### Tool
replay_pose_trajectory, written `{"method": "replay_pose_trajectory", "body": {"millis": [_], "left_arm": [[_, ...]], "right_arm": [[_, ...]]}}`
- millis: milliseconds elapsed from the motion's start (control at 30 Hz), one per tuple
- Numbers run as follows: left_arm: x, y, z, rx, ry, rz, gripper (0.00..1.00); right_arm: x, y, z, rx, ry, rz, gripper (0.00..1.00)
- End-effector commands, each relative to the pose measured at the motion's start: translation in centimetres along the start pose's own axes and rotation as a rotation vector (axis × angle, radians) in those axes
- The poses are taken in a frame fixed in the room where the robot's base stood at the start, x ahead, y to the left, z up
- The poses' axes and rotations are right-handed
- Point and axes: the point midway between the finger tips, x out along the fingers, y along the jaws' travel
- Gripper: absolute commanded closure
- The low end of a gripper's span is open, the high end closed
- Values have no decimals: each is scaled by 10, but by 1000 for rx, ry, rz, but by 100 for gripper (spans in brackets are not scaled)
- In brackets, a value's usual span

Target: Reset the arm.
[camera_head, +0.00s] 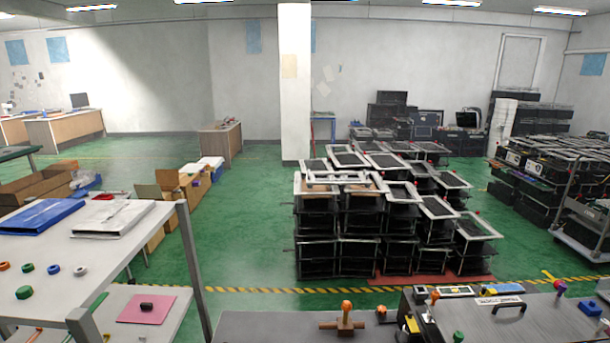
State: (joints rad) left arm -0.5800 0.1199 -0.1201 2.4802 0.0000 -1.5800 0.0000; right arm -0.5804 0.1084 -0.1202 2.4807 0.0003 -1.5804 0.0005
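Neither of my grippers shows in the head view, and no arm is visible. A lever with an orange knob (346,306) stands upright on a brown base (342,325) at the front edge of the dark table. A second, thinner lever with an orange knob (435,297) stands on the black equipment to its right. A red knob (560,286) and a green knob (458,337) also show on the right-hand panel.
A white shelf (40,275) with binders and small colored rings stands at the left. The dark table (260,328) is clear left of the brown base. A dark handle (508,307) and a blue block (589,308) sit on the right panel. Stacked black crates (362,225) stand on the floor beyond.

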Motion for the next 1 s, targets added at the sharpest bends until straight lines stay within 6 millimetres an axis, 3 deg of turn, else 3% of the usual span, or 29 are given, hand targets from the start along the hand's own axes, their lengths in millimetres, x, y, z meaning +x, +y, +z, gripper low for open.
{"method": "replay_pose_trajectory", "body": {"millis": [33,533,567,600,867,1000], "left_arm": [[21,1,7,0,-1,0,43],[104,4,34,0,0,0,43],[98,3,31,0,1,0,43],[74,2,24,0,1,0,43],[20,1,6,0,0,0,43],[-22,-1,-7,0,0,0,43]], "right_arm": [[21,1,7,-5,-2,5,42],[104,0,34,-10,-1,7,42],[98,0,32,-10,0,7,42],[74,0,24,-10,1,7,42],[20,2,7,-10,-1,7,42],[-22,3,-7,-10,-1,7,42]]}}
